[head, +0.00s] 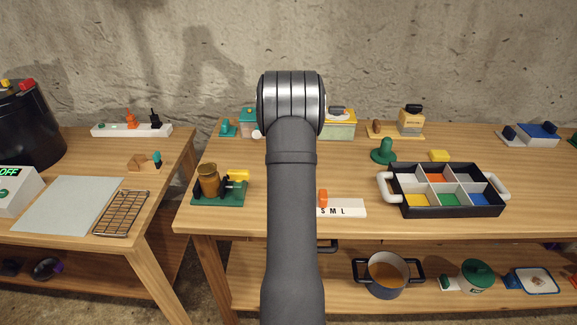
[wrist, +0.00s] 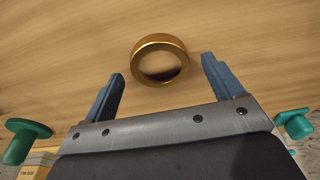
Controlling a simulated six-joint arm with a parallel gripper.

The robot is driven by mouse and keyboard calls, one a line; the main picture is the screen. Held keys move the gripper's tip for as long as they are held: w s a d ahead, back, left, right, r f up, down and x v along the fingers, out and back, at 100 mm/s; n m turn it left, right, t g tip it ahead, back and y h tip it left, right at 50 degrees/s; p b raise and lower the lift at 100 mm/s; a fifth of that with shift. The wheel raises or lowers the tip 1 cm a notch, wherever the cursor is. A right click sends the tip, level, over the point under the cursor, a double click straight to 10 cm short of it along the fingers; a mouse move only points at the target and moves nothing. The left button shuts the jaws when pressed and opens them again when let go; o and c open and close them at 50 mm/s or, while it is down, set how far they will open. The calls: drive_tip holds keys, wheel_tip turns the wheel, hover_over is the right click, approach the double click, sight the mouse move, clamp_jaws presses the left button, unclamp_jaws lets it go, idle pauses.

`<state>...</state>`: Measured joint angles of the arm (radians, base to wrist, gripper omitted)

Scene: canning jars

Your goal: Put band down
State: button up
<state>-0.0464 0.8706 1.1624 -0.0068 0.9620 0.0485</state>
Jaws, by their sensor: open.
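A gold ring-shaped band (wrist: 160,59) lies on the wooden table top in the wrist view, just past and between my fingertips. My gripper (wrist: 162,68) is open, its two blue-grey fingers spread apart on either side of the band. I see no contact between the fingers and the band, but I cannot tell the exact height gap. In the head view my own arm hides the gripper and the band.
Green knobbed items stand at the lower left (wrist: 25,140) and right (wrist: 294,123) of the wrist view. In the head view, a black compartment tray (head: 447,209), an S M L strip (head: 345,208) and a green stand with a brown jar (head: 209,182) share the table.

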wheel_tip(320, 180, up, 11)
drive_tip(key=s, duration=0.1)
drive_tip(key=shift+s, duration=0.35)
drive_tip(key=f, duration=0.4)
drive_tip(key=w+f, duration=0.1)
drive_tip(key=f, duration=0.7)
drive_tip(key=shift+w, duration=0.4)
drive_tip(key=shift+w+r, duration=0.1)
drive_tip(key=shift+r, duration=1.8)
